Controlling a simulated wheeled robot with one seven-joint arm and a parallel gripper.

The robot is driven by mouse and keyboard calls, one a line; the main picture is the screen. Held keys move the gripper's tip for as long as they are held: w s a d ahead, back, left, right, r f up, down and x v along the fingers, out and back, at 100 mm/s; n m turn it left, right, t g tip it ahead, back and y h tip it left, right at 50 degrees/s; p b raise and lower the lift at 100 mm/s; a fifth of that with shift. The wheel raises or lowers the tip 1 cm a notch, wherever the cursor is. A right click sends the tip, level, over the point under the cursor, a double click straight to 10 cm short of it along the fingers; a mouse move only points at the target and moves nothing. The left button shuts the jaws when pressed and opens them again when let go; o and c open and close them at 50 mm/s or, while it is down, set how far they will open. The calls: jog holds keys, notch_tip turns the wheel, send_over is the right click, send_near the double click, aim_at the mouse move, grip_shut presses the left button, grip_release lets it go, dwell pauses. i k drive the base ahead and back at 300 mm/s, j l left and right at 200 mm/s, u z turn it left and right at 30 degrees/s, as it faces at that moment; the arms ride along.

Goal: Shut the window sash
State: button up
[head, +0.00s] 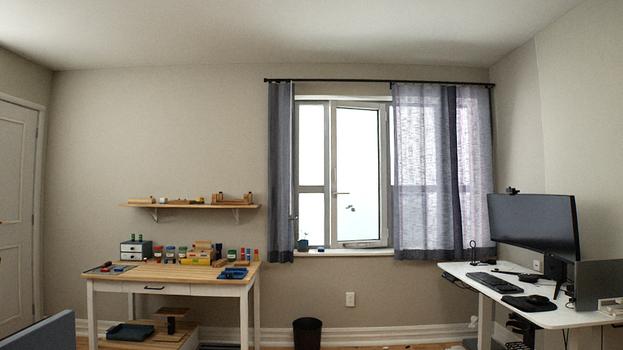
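The window sash (359,176) shows in the head view, in the middle of the far wall. It is a light-framed pane and appears swung open at an angle within the window frame (313,104). A small handle (341,193) sits on its left side. A dark mark or small object shows on its glass, too small to tell. The right curtain covers the right part of the window. My gripper is not in view.
Blue-grey curtains (430,170) hang on both sides. A wooden workbench (165,272) with tools stands left, a white desk (540,316) with a monitor (535,226) right. A dark bin (307,333) stands below the window. A small pot (303,244) is on the sill.

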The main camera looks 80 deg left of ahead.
aim_at(382, 241)
jog(key=u, duration=2.55)
jog(key=i+u, duration=0.15)
jog(key=i, duration=4.95)
jog(key=i+j+z, duration=0.15)
jog(key=i, duration=0.65)
jog(key=l, duration=0.05)
